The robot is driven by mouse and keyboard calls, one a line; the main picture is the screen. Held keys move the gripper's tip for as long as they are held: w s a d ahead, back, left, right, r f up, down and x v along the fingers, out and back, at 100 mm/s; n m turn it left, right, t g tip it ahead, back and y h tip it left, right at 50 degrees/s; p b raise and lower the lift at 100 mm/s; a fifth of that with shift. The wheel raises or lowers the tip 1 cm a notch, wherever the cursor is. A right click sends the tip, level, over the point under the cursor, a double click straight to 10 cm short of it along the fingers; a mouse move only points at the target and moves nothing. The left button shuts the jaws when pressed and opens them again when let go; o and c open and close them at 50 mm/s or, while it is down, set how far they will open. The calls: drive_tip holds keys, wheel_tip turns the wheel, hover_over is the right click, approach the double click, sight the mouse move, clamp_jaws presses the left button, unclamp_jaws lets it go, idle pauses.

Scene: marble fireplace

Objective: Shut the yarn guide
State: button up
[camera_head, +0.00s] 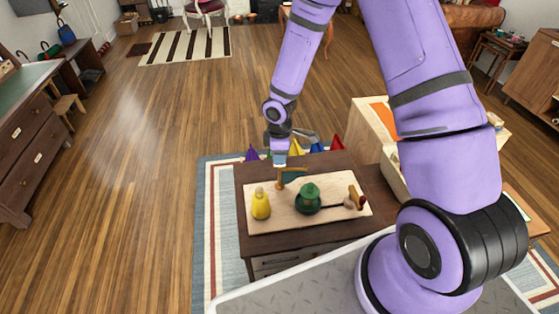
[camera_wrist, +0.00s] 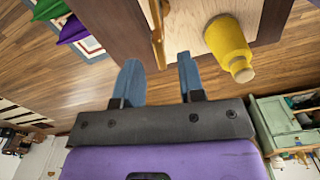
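A small brown wooden post with a thin greenish arm reaching right, which looks like the yarn guide (camera_head: 281,181), stands at the back edge of a pale board (camera_head: 285,219) on a dark table. I cannot tell clearly whether it is open. In the wrist view a thin wooden piece (camera_wrist: 157,32), probably part of it, lies just beyond my fingertips. My gripper (camera_head: 279,162) is just above and behind the post in the head view. In the wrist view my gripper (camera_wrist: 159,66) has its two blue fingers apart, with nothing held between them.
On the board stand a yellow bottle-like thing (camera_head: 261,205), a dark green round thing (camera_head: 308,199) and a wooden-handled thing (camera_head: 354,198). Coloured cones, one purple (camera_head: 252,155), show behind the table. A pale wooden box (camera_head: 372,120) is to the right. Open floor lies left.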

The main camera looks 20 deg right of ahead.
drive_tip(key=shift+f, duration=1.45)
clamp_jaws()
